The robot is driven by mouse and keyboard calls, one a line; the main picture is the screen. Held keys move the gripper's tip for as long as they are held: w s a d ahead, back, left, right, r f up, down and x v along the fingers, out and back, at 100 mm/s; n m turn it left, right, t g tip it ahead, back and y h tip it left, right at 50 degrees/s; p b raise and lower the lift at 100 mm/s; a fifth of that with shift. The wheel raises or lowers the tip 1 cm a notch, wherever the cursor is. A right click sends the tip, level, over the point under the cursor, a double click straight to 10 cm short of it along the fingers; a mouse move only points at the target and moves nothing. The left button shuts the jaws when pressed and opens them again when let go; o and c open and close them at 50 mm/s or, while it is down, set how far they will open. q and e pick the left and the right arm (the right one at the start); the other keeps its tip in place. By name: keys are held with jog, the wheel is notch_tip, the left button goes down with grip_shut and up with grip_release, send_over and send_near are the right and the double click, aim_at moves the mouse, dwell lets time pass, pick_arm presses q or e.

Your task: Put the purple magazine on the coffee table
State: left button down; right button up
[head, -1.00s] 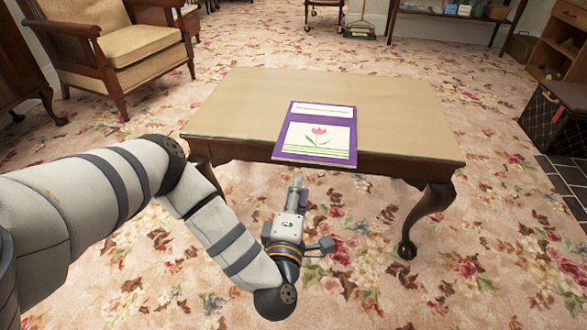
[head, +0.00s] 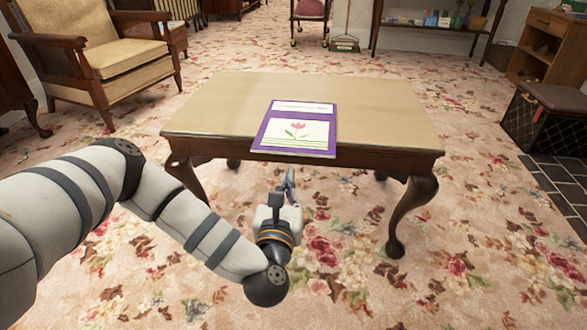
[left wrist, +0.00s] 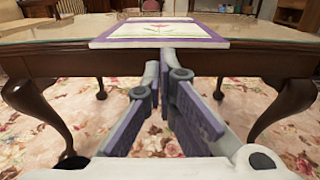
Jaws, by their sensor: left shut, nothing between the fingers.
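The purple magazine (head: 296,129) has a white panel with a pink tulip. It lies flat on the coffee table (head: 380,110), its near edge at or slightly past the table's front edge. In the left wrist view the magazine (left wrist: 165,31) shows at the top, above the fingers. My left gripper (head: 290,173) is shut and empty, in front of the table and below the level of its top, apart from the magazine. The left wrist view shows its fingers (left wrist: 159,68) meeting under the magazine's near edge. My right gripper is not in view.
An upholstered wooden armchair (head: 100,60) stands at the back left. A dark patterned box (head: 545,115) is at the right beside dark tiles. Shelves with small items (head: 440,20) stand at the back. The flowered carpet around the table is clear.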

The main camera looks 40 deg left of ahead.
aim_at(294, 151)
pick_arm(q)
jog(key=b+x, duration=0.1)
jog(key=x, duration=0.5)
jog(key=shift+w, duration=0.35)
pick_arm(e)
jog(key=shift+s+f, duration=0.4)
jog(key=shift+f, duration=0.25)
pick_arm(q)
jog(key=shift+a+b, duration=0.15)
jog(key=shift+b, duration=0.15)
jog(key=b+x, duration=0.1)
jog(key=x, duration=0.2)
jog(key=shift+f, duration=0.15)
jog(key=shift+w+a, duration=0.15)
jog(key=shift+w, duration=0.2)
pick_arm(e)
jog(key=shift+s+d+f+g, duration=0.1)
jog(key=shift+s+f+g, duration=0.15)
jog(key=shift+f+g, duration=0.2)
